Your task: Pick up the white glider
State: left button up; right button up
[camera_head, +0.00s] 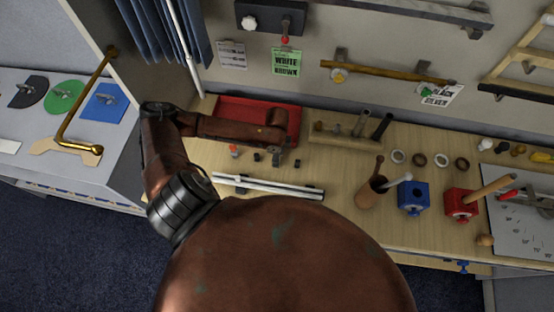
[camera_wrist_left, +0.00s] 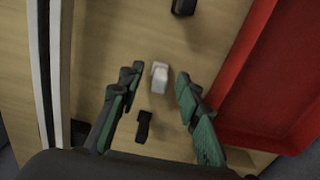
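The white glider (camera_wrist_left: 160,77) is a small white block on the wooden tabletop in the left wrist view. My left gripper (camera_wrist_left: 157,80) is open, with one green-and-black finger on each side of the glider in the picture. I see no finger touching it, and I cannot tell how far the fingertips are above the table. In the head view my left gripper (camera_head: 277,158) is low over the table, just in front of the red tray, and the white glider is hidden there. My right gripper is not in view.
A red tray (camera_wrist_left: 286,75) lies beside the gripper; it also shows in the head view (camera_head: 232,104). A white-and-black rail (camera_head: 250,183) lies on the near side. Black gliders (camera_wrist_left: 143,126) sit close by. A wooden block with tubes (camera_head: 322,132) stands to the right.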

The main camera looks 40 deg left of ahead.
pick_arm(q)
jog(key=shift+c, duration=0.5)
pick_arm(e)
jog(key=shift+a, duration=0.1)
pick_arm(q)
jog(key=c, duration=0.5)
jog(key=shift+c, duration=1.3)
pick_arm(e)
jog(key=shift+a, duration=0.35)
pick_arm(q)
jog(key=shift+r, duration=0.1)
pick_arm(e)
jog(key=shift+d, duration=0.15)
pick_arm(q)
jog(key=shift+r, duration=0.45)
notch_tip(320, 180, up, 27)
jog(key=shift+p, duration=0.35)
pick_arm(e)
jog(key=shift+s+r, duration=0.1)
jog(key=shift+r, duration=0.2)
pick_arm(q)
jog(key=shift+f, duration=0.15)
